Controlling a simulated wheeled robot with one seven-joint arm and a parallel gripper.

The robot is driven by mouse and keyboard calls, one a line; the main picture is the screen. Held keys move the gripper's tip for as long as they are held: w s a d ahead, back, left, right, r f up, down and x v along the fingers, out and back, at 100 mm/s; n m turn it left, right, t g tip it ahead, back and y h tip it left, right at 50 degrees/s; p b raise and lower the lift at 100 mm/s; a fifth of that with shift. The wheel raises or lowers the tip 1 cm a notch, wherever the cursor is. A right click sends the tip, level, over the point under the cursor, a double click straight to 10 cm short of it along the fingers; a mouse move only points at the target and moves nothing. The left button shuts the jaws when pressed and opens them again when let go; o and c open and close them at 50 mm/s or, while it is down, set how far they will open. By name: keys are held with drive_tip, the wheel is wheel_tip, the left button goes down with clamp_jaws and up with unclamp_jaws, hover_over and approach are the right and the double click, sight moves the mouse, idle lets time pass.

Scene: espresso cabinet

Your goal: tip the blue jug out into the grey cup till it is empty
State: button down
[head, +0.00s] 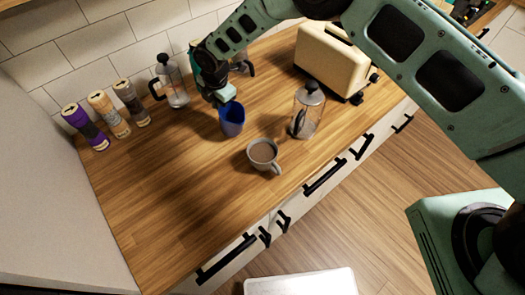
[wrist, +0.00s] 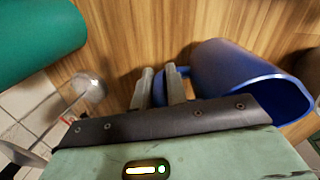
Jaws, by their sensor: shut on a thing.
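The blue jug (head: 232,122) is at the middle of the wooden counter, looking roughly upright in the head view. My gripper (head: 223,97) is at its back-left side. In the wrist view my gripper (wrist: 160,88) is shut on the handle of the blue jug (wrist: 232,72), with the jug body to the right of the fingers. I cannot tell whether the jug touches the counter, and its contents do not show. The grey cup (head: 263,151) stands upright in front and to the right of the jug, apart from it. Brown liquid shows inside the cup.
A glass press (head: 306,112) stands right of the cup, and another press (head: 174,84) stands behind left. A cream toaster (head: 330,62) is at the back right. The counter's front left (head: 165,205) is clear.

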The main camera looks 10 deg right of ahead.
drive_tip(key=f+b, duration=0.1)
drive_tip(key=b, duration=0.1)
drive_tip(key=shift+w+a+f+g+h+b, duration=0.2)
drive_tip(key=shift+w+f+g+h+b, duration=0.1)
drive_tip(key=shift+f+g+b, duration=0.1)
drive_tip(key=shift+w+a+b, duration=0.1)
drive_tip(key=shift+b, duration=0.4)
drive_tip(key=shift+g, duration=0.3)
